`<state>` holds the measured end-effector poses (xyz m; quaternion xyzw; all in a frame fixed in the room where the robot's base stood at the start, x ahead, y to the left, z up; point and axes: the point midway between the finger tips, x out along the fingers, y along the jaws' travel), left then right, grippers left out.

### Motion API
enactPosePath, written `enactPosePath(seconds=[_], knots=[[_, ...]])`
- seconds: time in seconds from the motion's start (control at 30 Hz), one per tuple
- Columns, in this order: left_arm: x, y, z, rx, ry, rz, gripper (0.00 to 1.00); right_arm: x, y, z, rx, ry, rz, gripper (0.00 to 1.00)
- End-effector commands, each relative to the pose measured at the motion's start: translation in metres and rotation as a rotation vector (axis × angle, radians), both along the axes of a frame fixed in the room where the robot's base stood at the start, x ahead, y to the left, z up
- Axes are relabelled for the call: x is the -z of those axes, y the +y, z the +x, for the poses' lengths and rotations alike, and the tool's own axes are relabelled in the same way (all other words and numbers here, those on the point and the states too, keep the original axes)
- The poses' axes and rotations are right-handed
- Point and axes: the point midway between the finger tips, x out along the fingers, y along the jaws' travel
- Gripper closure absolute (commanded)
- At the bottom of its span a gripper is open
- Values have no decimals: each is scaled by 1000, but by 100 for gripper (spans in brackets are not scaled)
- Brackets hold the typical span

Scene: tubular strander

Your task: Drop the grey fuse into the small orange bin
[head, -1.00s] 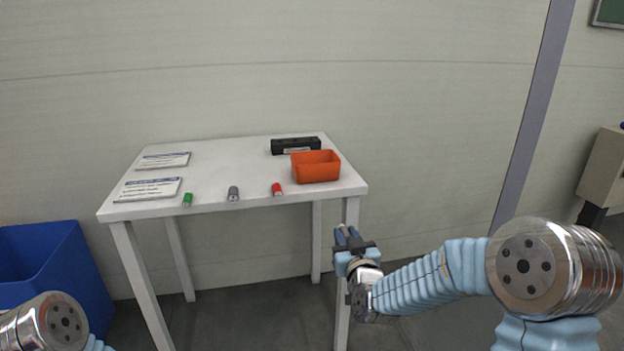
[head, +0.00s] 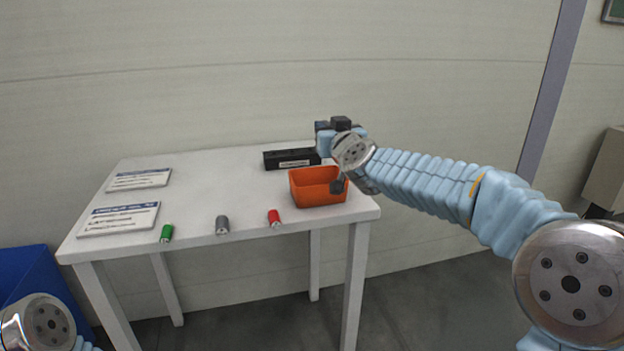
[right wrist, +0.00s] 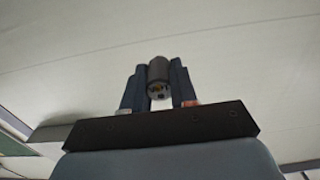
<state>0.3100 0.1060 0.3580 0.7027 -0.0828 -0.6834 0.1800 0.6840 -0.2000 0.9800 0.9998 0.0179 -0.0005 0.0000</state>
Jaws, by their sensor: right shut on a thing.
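My right gripper (head: 335,128) is raised above the back right of the table, over and slightly behind the small orange bin (head: 318,196). In the right wrist view its two dark fingers are shut on a grey cylinder (right wrist: 159,76) that looks like a grey fuse. In the head view this cylinder cannot be made out. Another grey fuse (head: 222,225) lies at the table's front edge, between a green one and a red one. The orange bin stands at the table's right end; my right wrist hides part of its right rim. My left gripper is out of view.
A green fuse (head: 166,233) and a red fuse (head: 274,217) lie along the front edge of the white table (head: 215,190). A black box (head: 290,158) stands behind the bin. Two printed sheets (head: 118,219) lie at the left. A blue bin (head: 40,285) stands left of the table.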

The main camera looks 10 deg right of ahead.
Motion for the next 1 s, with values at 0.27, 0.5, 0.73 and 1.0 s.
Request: enactPosePath(seconds=[0.27,0.5,0.73,1.0], knots=[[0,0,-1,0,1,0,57,27,-1,0,4,6,-1,100],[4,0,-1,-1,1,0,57,54,-1,0,2,3,-1,100],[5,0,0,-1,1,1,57,60,0,0,0,0,0,100],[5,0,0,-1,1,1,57,60,0,0,0,0,0,59]])
